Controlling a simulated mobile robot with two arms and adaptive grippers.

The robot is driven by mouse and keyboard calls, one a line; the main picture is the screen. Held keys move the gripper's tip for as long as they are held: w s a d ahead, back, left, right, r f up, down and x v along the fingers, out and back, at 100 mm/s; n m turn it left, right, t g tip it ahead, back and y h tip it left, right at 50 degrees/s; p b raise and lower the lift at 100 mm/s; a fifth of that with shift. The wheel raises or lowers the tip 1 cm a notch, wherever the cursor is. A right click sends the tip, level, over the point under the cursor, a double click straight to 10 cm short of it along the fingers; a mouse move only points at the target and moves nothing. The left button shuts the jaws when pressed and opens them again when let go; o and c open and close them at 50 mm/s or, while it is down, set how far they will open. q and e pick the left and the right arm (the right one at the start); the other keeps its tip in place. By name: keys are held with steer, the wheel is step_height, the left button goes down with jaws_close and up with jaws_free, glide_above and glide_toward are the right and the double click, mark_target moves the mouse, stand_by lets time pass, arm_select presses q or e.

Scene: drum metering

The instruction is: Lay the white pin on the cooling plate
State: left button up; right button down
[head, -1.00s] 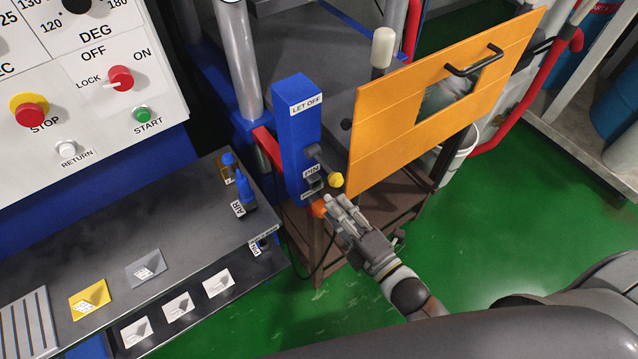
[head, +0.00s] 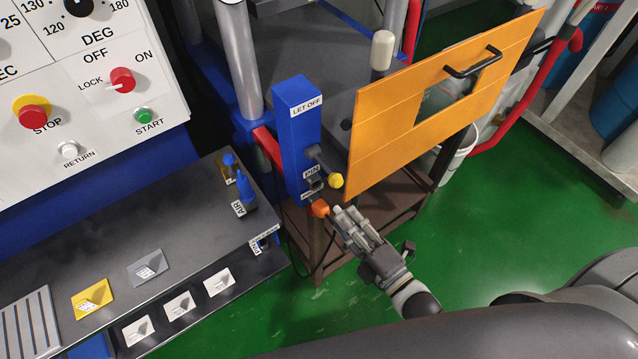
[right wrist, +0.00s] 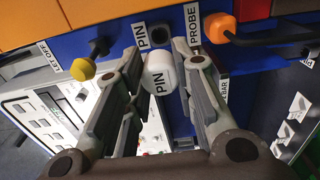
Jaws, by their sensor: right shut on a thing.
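The white pin (right wrist: 158,76), with a PIN label on its end, is held between the fingers of my right gripper (right wrist: 168,80) in the right wrist view. My right gripper (head: 341,213) is just in front of the lower part of the blue post (head: 298,135), below its PIN label (head: 312,171). The pin is too small to make out clearly in the head view. A ribbed grey plate (head: 28,328), which looks like the cooling plate, lies on the dark bench at the lower left, far from the gripper. My left gripper is not in view.
An orange probe handle (head: 320,208) is beside the right fingertips, and a yellow knob (head: 336,181) is above them. An orange door panel (head: 440,110) stands to the right. Blue AIR fittings (head: 243,190) stand on the bench (head: 190,230) between post and plate.

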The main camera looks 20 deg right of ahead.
steer(key=shift+s+d, duration=0.1)
steer(key=shift+s, duration=0.2)
